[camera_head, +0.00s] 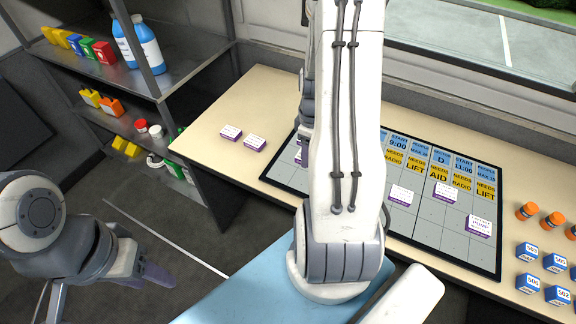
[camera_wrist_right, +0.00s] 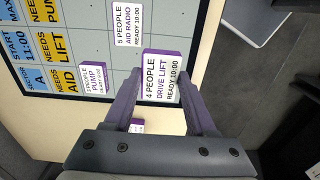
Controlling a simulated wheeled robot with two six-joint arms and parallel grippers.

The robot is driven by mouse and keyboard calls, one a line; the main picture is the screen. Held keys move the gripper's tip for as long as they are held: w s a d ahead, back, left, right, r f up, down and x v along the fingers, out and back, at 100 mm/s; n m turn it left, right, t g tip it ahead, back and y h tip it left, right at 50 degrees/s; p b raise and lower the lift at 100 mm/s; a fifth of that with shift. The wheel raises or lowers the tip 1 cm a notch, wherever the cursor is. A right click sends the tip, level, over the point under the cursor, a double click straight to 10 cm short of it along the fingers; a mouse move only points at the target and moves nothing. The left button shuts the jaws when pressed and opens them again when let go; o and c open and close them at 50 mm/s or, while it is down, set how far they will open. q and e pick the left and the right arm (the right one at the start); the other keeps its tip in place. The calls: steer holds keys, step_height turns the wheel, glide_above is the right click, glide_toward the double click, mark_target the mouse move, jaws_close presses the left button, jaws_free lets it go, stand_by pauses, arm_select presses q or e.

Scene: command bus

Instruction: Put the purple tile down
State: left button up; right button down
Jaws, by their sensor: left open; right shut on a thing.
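In the right wrist view my right gripper (camera_wrist_right: 158,85) is shut on a purple tile (camera_wrist_right: 162,72) with a white face reading "4 PEOPLE DRIVE LIFT READY 10:00". The tile is over or at the near edge of the dark-framed board (camera_wrist_right: 90,42); I cannot tell if it touches. The board (camera_head: 420,222) lies on the table, with blue and yellow header cells and grey cells. My left gripper (camera_head: 152,272) is open and empty, low over the floor at the left.
Other purple-edged tiles lie on the board (camera_head: 478,226) and on the table left of it (camera_head: 254,143). In the wrist view, tiles (camera_wrist_right: 127,26) and (camera_wrist_right: 92,79) lie near the held one.

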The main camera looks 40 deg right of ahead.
glide_above(288, 174)
step_height(288, 174, down, 3)
steer(key=shift+s+d+f+p, duration=0.1)
steer(key=shift+d+f+p, duration=0.05)
steer(key=shift+p, duration=0.2)
step_height(288, 174, down, 4)
steer(key=shift+r+p, duration=0.15)
steer(key=shift+p, duration=0.2)
steer(key=shift+f, duration=0.25)
steer(key=shift+f, duration=0.15)
steer(key=shift+c, duration=1.1)
jaws_free()
